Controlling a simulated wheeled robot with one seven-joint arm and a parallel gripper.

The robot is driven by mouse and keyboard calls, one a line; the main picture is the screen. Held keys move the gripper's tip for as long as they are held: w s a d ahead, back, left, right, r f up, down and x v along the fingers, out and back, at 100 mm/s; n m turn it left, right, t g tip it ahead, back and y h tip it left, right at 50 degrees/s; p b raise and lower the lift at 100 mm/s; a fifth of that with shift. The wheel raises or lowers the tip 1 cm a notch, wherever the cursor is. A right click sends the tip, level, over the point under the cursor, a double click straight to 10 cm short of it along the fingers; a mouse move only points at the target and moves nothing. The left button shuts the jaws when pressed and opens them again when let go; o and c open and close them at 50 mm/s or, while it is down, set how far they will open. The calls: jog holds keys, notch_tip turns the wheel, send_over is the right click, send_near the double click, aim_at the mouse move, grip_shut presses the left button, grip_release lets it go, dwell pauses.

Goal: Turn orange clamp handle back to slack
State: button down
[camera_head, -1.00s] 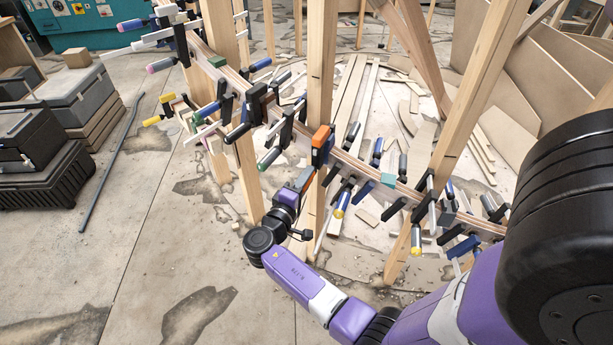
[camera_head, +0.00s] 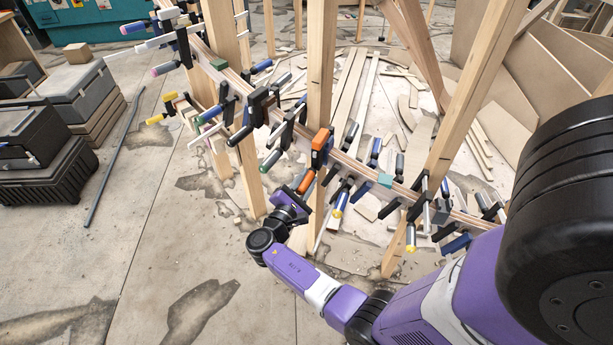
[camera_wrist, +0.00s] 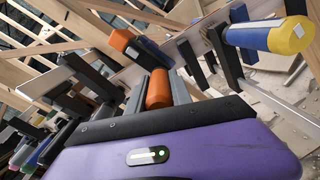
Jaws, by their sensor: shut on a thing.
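The orange clamp (camera_head: 320,139) sits on the curved stringer by the middle post, its orange head up. Its orange handle (camera_head: 306,182) hangs below the stringer, at the end of my arm. In the wrist view the orange handle (camera_wrist: 158,90) stands upright just past my purple gripper body, with the orange clamp head (camera_wrist: 125,43) above it. My gripper (camera_head: 303,186) is shut on the orange handle; its fingertips are partly hidden. The curved stringer (camera_head: 352,163) runs from upper left to lower right.
Several other clamps line the stringer on both sides. A yellow-and-blue clamp handle (camera_wrist: 270,36) is close on the right in the wrist view. Upright wooden posts (camera_head: 318,60) stand along the stringer. The concrete floor (camera_head: 160,230) at left is open.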

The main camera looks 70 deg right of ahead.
aim_at(299, 193)
jog(key=n+p, duration=0.2)
jog(key=n, duration=0.3)
jog(key=shift+f+n, duration=0.1)
jog(key=shift+n, duration=0.3)
dwell(0.4)
jog(key=c, duration=1.1)
grip_release()
jog(key=shift+c, duration=0.2)
jog(key=shift+a, duration=0.1)
jog(key=a, duration=0.6)
jog(key=shift+w+a, duration=0.35)
jog(key=shift+a, duration=0.4)
jog(key=shift+a, duration=0.1)
